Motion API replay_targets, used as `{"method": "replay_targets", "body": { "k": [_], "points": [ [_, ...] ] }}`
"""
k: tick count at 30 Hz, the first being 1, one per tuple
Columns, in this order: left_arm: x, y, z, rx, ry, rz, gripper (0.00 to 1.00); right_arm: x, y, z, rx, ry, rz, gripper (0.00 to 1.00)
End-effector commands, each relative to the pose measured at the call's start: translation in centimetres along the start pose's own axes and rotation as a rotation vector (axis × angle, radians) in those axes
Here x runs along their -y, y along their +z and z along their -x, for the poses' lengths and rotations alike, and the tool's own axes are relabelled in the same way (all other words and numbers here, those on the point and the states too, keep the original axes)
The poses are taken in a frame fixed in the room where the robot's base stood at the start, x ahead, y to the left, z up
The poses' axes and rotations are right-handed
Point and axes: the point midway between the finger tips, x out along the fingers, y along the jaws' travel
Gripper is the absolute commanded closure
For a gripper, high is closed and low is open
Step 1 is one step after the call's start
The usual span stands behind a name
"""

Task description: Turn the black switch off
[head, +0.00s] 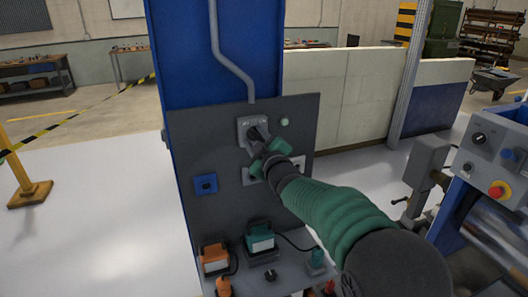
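A light grey switch plate (244,125) is on the upper part of the dark panel (215,140). A dark knob, which looks like the black switch (262,131), shows on it, partly hidden by my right gripper. My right gripper (257,146) is at this plate, its arm coming in from the lower right. The fingers are small and dark here, so I cannot tell whether they touch the knob or how far they are open. The switch's exact position is unclear. My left gripper is out of view.
A blue switch box (206,184) and a pale round button (284,122) are on the panel. A second grey plate (298,163) is partly behind my gripper. Orange (214,259) and green (260,239) devices stand on the shelf below. A machine with a red button (497,190) stands right.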

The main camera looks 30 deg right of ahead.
Motion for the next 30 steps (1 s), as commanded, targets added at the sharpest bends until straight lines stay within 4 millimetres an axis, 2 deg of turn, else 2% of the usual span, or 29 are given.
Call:
{"method": "replay_targets", "body": {
  "k": [8, 12, 15, 21, 30],
  "points": [
    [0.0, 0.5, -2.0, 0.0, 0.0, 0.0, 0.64, 0.2, 0.2, 7.7, -0.002, 0.003, -0.001, 0.62],
    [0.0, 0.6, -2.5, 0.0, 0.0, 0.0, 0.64, 0.1, 0.1, 11.6, -0.003, 0.002, 0.0, 0.62],
    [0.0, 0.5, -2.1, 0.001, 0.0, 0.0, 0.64, 0.0, 0.0, 13.6, 0.0, 0.0, 0.0, 0.62],
    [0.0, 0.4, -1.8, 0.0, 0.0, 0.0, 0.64, 0.2, 0.1, 15.3, 0.001, -0.002, 0.001, 0.62],
    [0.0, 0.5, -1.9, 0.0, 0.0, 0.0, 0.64, 0.2, 0.2, 15.3, 0.001, -0.002, 0.001, 0.62]
  ]
}}
